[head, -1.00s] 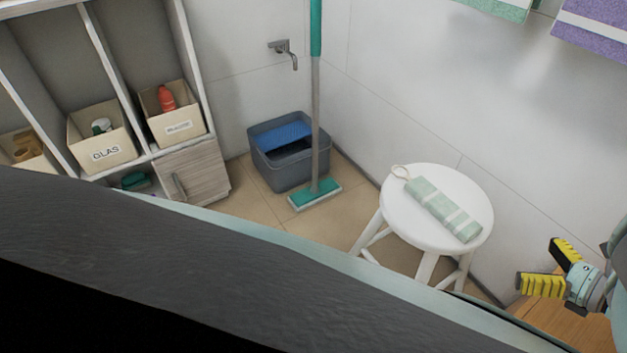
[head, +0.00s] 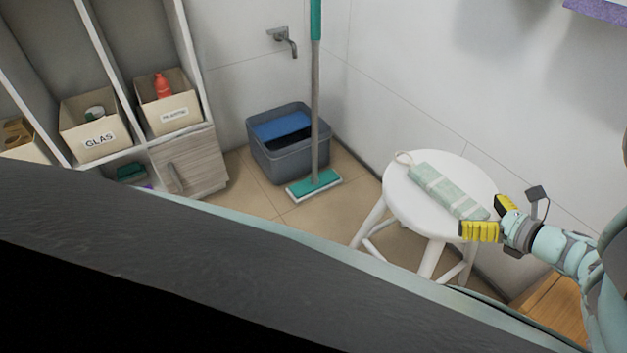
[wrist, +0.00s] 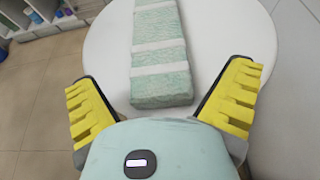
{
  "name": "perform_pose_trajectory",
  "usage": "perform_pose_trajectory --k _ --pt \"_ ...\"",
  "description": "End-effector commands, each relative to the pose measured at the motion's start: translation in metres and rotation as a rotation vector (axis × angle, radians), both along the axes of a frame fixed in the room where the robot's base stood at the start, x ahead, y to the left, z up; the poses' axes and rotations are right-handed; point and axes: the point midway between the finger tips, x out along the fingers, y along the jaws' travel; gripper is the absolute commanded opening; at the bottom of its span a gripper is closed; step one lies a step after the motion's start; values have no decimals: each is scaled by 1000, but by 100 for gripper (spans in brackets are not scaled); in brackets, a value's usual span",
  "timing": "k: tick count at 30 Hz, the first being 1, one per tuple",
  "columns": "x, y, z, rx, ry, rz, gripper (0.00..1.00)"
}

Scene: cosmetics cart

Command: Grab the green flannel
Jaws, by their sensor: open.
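The green flannel (head: 449,190) is a folded, light green cloth with pale stripes and a loop at its far end. It lies on a round white stool (head: 403,206). My gripper (head: 491,215) is open, with yellow ridged fingers, by the near right end of the flannel. In the wrist view the flannel (wrist: 161,88) lies ahead of my gripper (wrist: 163,105), between the lines of the two fingers. Nothing is between the fingers' tips except the flannel's near end seen beyond or below them; I cannot tell the exact height.
A grey bucket (head: 290,160) and a green mop (head: 315,183) stand by the corner behind the stool. A shelf with labelled boxes (head: 96,138) is at the left. A white wall runs close behind the stool. Tiled floor is free between.

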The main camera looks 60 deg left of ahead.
Motion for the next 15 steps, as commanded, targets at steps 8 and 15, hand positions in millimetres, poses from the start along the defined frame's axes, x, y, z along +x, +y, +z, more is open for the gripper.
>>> perform_pose_trajectory --k 8,15 --pt "-1 11 -4 0 1 5 100" --pt "-1 11 -4 0 1 4 78"
